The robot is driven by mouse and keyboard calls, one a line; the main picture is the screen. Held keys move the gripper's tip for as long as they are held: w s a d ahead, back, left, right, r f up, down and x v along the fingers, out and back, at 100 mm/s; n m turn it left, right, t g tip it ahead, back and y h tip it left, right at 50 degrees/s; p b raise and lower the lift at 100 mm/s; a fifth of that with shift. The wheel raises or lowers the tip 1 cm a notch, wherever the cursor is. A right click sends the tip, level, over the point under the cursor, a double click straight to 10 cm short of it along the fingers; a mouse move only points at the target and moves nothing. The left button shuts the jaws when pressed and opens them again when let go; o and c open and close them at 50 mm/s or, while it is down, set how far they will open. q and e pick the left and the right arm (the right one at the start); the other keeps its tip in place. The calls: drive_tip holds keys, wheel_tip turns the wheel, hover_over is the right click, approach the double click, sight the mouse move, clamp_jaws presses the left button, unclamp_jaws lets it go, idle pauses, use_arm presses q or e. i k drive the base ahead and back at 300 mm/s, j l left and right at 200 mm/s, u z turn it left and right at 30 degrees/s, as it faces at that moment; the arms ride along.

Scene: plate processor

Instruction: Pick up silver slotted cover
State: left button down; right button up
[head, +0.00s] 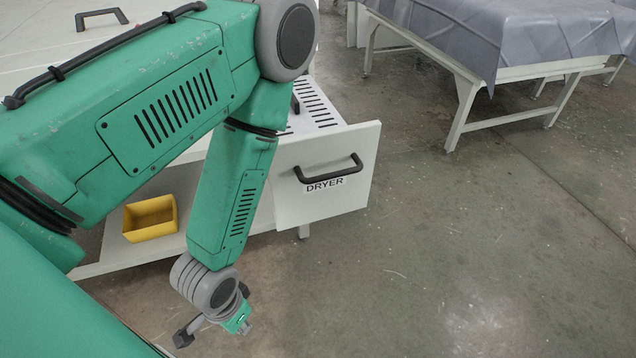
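A pale cover (322,119) with rows of dark slots shows in the head view, behind the white front panel marked DRYER. A dark handle (295,104) stands on it at the left. My green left arm hides much of the cover. My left gripper (212,327) is at the bottom, lower than the cover and apart from it, in front of the white unit. It is small and partly turned away, so its opening cannot be made out. My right gripper is not in view.
The DRYER front panel (348,192) sticks out to the right with a black handle (329,170). A yellow bin (150,219) sits on a low white shelf (112,254). A table with a grey cover (505,38) stands at the back right. The concrete floor to the right is clear.

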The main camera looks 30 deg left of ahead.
sight(310, 110)
drive_tip(key=u, duration=1.1)
